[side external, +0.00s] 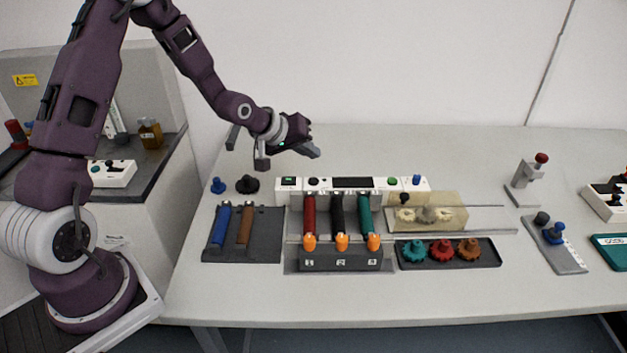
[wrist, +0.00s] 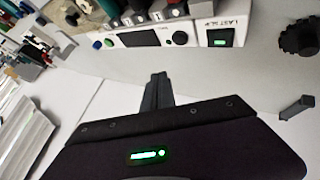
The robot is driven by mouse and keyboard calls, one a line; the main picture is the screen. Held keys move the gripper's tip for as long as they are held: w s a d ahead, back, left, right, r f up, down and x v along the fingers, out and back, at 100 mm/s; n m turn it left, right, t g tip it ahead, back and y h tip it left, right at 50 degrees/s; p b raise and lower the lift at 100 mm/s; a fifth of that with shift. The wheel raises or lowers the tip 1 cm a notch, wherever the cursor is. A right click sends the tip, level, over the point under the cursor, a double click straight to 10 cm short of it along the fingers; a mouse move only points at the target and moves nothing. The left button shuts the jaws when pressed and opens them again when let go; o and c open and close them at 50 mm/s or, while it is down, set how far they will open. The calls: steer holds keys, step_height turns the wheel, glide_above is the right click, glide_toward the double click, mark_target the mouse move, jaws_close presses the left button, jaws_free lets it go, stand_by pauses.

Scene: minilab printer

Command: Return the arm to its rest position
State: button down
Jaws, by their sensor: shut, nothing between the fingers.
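My gripper (side external: 314,152) is in the air above the back of the table, behind the white control panel (side external: 352,184). Its fingers are together with nothing between them. The wrist view shows the closed dark fingers (wrist: 157,88) pointing toward the panel, with bare table around them. My arm reaches up from its base at the left, bends high, and comes down to the wrist.
The printer unit holds red, black and teal cartridges (side external: 364,216). A dark tray (side external: 243,254) with blue and brown cartridges is at left. A gear tray (side external: 447,262) is in front. A black knob (side external: 247,184) stands below my wrist.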

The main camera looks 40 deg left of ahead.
steer(key=s+d+r+m+g+y, duration=0.1)
steer(key=s+d+r+m, duration=0.2)
steer(key=s+r, duration=0.5)
steer(key=s+d+r+m+g, duration=0.1)
steer(key=s+d+r, duration=0.1)
steer(key=s, duration=0.7)
steer(key=s+d+r+m, duration=0.2)
steer(key=s+r, duration=0.2)
steer(key=s, duration=0.5)
steer(key=s+d+r+m+g, duration=0.1)
steer(key=s+d+r+m, duration=0.1)
steer(key=s, duration=0.7)
steer(key=shift+r+g+h, duration=0.3)
steer(key=shift+r, duration=0.5)
